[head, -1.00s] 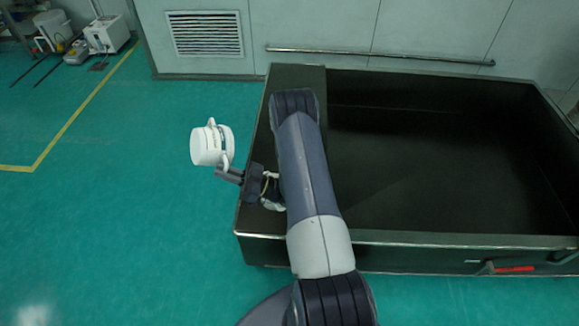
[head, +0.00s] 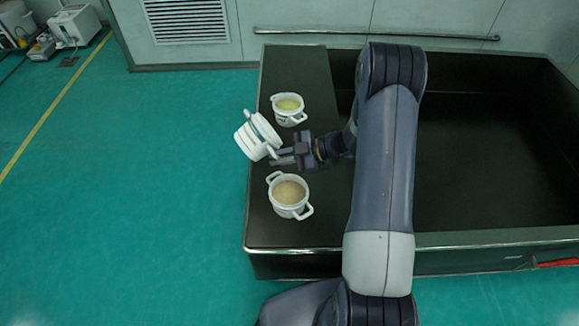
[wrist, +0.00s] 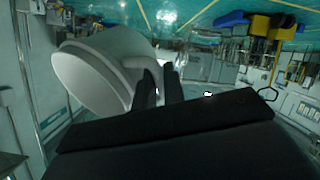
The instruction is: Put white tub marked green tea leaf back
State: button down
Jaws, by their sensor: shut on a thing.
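A white tub (head: 255,137) is in my gripper (head: 277,157), tilted, at the left edge of the black ledge in the head view. It appears raised, but its exact height is unclear. In the wrist view the tub (wrist: 105,65) fills the upper left, beside my gripper's fingers (wrist: 158,85). No marking on it is readable, and its contents are hidden. My gripper is shut on its handle side.
A white tub with yellow-green contents (head: 289,107) stands behind on the ledge (head: 300,75). Another with tan contents (head: 289,192) stands in front. The ledge between them looks bare. A deep black basin (head: 480,150) lies right.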

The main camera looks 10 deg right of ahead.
jog(key=d+f+h+b, duration=0.1)
jog(key=h, duration=0.1)
jog(key=w+d+t+h+b, duration=0.1)
jog(key=h+b, duration=0.1)
jog(key=w+d+f+h+b, duration=0.1)
jog(key=shift+w+d+f+n+t+h, duration=0.2)
jog(key=shift+d+f+n+t+h, duration=0.1)
jog(key=shift+d+t+h, duration=0.1)
jog(key=w+d+f+h+b, duration=0.2)
jog(key=w+d+h+b, duration=0.2)
jog(key=w+h+b, duration=0.25)
jog(key=shift+t, duration=0.4)
jog(key=f+b, duration=0.1)
jog(key=f, duration=0.2)
jog(key=f+b, duration=0.1)
jog(key=f, duration=0.3)
jog(key=f+b, duration=0.1)
jog(key=f, duration=0.2)
jog(key=shift+s+d+f, duration=0.1)
jog(key=shift+d+f, duration=0.05)
jog(key=shift+d, duration=0.1)
jog(key=shift+f+b, duration=0.15)
jog(key=shift+b, duration=0.15)
jog(key=c, duration=1.5)
grip_release()
